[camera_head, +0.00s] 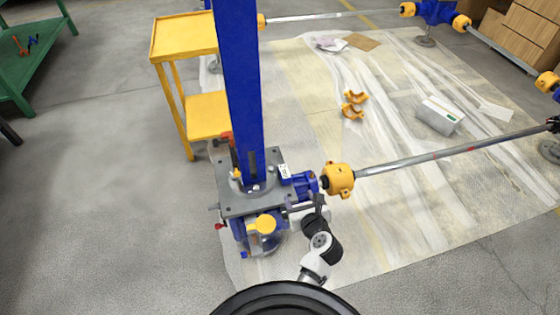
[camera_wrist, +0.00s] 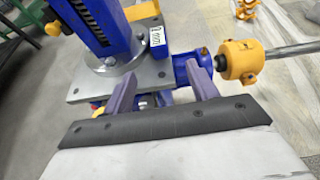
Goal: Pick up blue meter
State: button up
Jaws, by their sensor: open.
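In the wrist view the fingers point toward the jack's grey plate (camera_wrist: 148,76), just below the white plate. In the head view my gripper (camera_head: 317,204) is right of the jack.
The blue column (camera_head: 240,90) rises from the jack. A yellow coupling (camera_head: 338,180) and a long steel shaft (camera_head: 440,154) extend right, close to my gripper. A yellow cart (camera_head: 185,40) stands behind left. Orange parts (camera_head: 354,104) and a white box (camera_head: 439,115) lie on the sheeting.

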send_near(285, 171)
jog(key=shift+w+a+f, duration=0.15)
jog(key=shift+w+f, duration=0.7)
jog(key=shift+a+r+x, duration=0.1)
jog(key=shift+r+x, duration=0.05)
jog(key=shift+x, duration=1.2)
jog(key=shift+a+r+x, duration=0.1)
jog(key=shift+r+x, duration=0.05)
jog(key=shift+x, duration=1.2)
jog(key=shift+w, duration=0.1)
jog(key=c, duration=1.3)
jog(key=shift+o, duration=0.2)
jog(key=shift+r, duration=0.1)
jog(key=shift+r, duration=0.1)
